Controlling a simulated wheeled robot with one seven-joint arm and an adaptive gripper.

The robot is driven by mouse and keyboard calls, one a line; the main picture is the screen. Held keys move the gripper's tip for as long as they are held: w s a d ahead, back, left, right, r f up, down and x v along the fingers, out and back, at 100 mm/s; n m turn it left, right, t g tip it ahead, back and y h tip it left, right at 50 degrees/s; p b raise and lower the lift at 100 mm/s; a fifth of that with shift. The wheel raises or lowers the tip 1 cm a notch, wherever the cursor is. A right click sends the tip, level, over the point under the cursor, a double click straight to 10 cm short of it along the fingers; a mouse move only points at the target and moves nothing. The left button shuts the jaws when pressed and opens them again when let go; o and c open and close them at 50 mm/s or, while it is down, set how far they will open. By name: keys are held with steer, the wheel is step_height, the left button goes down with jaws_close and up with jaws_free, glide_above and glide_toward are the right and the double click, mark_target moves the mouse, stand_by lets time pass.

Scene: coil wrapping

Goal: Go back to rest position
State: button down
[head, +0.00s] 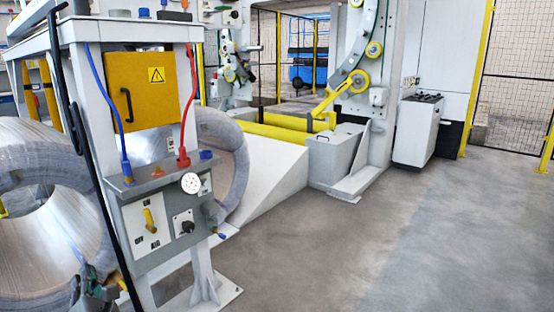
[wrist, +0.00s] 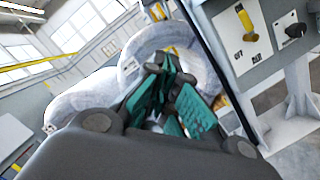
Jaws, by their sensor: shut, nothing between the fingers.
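My gripper (wrist: 168,78) shows large in the wrist view, with teal finger pads and nothing held between them. In the head view my gripper (head: 103,287) is partly visible at the lower left, in front of a wrapped coil (head: 35,235) and to the left of a control post. The coil also shows behind the fingers in the wrist view (wrist: 85,100). I cannot tell the exact gap between gripper and coil.
The control post carries a grey panel (head: 150,222) with a yellow switch and a yellow box (head: 140,90) above. A second coil (head: 232,150) stands behind it. The wrapping machine (head: 350,95) is at the back. The grey floor (head: 400,240) is clear on the right.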

steer(key=s+f+n+g+y, duration=0.2)
steer(key=s+f+n+g, duration=0.6)
steer(key=s+f+n, duration=0.9)
steer(key=s+d+f+n+g+h, duration=0.2)
steer(key=s+d+f+n, duration=0.15)
steer(key=d+f, duration=0.5)
steer(key=s+d+f+n+g+h, duration=0.2)
steer(key=d+f+n, duration=0.3)
steer(key=f, duration=0.6)
steer(key=s+d+f+n+g+h, duration=0.1)
steer(key=d+f+n+h, duration=0.3)
steer(key=d, duration=0.7)
steer(key=d+f+n+h, duration=0.1)
steer(key=d+f+n, duration=0.1)
steer(key=d+f, duration=0.7)
steer(key=d+r+n+g+h, duration=0.15)
steer(key=d+n+h, duration=0.45)
steer(key=d, duration=2.5)
step_height(320, 180, down, 10)
steer(key=r+b, duration=0.1)
steer(key=b, duration=0.9)
step_height(320, 180, up, 35)
steer(key=p, duration=3.5)
steer(key=shift+w, duration=0.35)
